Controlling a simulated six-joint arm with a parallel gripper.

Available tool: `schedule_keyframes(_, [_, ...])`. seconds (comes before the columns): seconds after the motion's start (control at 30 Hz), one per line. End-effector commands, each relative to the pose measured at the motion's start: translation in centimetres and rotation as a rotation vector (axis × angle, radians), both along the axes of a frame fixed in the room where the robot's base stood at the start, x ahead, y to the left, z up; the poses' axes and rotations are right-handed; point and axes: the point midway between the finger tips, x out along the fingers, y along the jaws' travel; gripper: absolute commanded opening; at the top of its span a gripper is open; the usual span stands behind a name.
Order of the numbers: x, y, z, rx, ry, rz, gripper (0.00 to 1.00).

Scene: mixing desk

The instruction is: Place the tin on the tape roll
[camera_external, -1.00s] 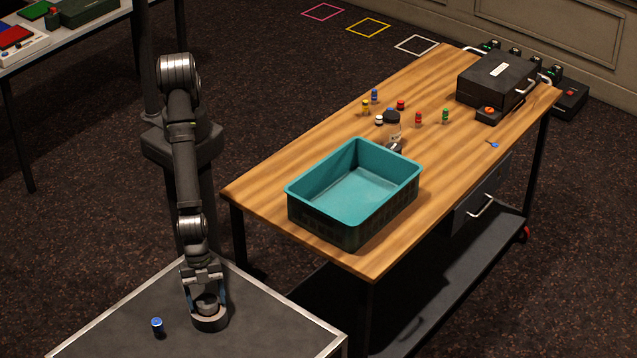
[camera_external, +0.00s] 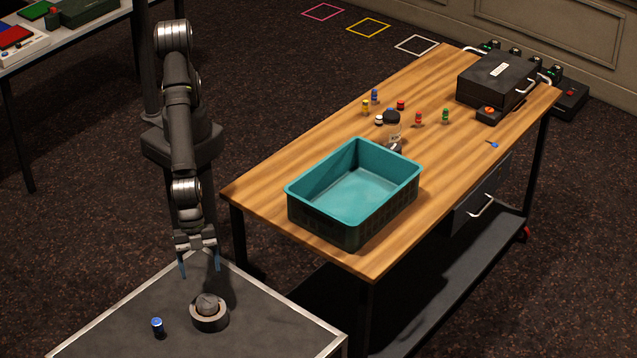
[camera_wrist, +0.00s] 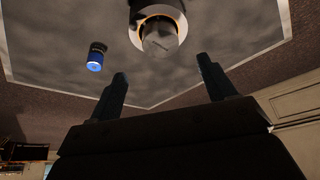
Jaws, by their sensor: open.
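The tape roll (camera_external: 209,321) is a dark ring lying flat on the grey table at the front. The tin (camera_external: 207,303) is a small grey round piece resting on top of the roll's middle; I cannot tell whether it lies level or sits partly in the hole. In the wrist view the roll (camera_wrist: 181,22) shows a tan inner rim, with the tin (camera_wrist: 160,40) overlapping it. My gripper (camera_external: 200,268) is open and empty, above and behind the roll, apart from the tin. Its two fingers (camera_wrist: 161,72) are spread in the wrist view.
A blue-topped cylinder (camera_external: 157,328) stands left of the roll; it also shows in the wrist view (camera_wrist: 95,58). The rest of the grey table (camera_external: 130,305) is clear. A teal bin (camera_external: 300,188) stands on the wooden table (camera_external: 265,178) at right, with small bottles behind it.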

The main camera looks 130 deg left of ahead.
Motion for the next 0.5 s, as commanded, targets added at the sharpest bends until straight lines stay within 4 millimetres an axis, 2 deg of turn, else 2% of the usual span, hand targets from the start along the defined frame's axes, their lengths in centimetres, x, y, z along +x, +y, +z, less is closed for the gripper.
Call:
schedule_keyframes(0.2, [-0.7, 0.4, 2.1, -0.001, -0.001, 0.000, 0.76])
schedule_keyframes(0.5, [-0.9, 0.6, 2.4, 0.001, 0.001, 0.000, 0.76])
